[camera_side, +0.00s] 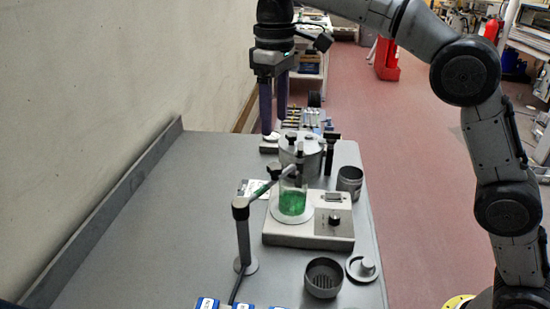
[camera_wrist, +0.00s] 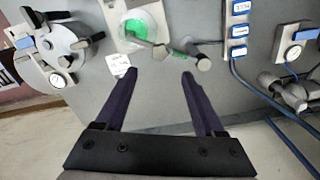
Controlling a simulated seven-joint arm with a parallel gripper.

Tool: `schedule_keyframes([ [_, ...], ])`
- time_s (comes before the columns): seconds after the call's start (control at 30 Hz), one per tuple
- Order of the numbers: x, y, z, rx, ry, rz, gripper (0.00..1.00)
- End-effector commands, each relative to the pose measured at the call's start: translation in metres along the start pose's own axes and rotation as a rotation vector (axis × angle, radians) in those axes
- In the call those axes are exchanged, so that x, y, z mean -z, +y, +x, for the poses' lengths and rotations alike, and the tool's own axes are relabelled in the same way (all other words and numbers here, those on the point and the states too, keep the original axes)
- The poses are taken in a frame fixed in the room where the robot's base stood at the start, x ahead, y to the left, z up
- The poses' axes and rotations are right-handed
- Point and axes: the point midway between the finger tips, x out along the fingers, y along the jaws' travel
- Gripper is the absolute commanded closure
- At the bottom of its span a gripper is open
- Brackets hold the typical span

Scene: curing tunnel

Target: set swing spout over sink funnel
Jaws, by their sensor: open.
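A thin grey post (camera_side: 243,238) stands on the table left of a stirrer plate. From its top a swing arm (camera_side: 262,189), apparently the spout, with a green section, slants right to end above or beside a beaker of green liquid (camera_side: 292,203). A dark round cup with a slotted inside (camera_side: 323,278), possibly the sink funnel, sits in front of the stirrer plate. My gripper (camera_side: 274,124) is open and empty, pointing down above the far part of the table. In the wrist view its open fingers (camera_wrist: 173,74) are apart from the post and arm.
The white stirrer plate (camera_side: 308,232) carries the beaker. A lidded metal pot (camera_side: 301,155), a grey can (camera_side: 350,182) and a lidded dish (camera_side: 362,269) stand close by. Blue-labelled items (camera_side: 207,303) line the near edge. The table's left side is clear, beside a raised edge.

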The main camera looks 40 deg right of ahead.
Motion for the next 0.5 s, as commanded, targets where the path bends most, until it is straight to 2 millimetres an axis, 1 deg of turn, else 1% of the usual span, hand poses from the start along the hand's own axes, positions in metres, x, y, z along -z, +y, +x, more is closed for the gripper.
schedule_keyframes([
  [0.03,-0.001,0.000,0.008,0.001,-0.005,0.000,0.29],
  [0.13,-0.002,0.000,0.024,0.001,-0.005,0.000,0.29],
  [0.4,-0.001,0.000,0.072,0.001,-0.005,0.000,0.29],
  [0.5,-0.001,0.000,0.085,0.001,-0.003,0.000,0.29],
])
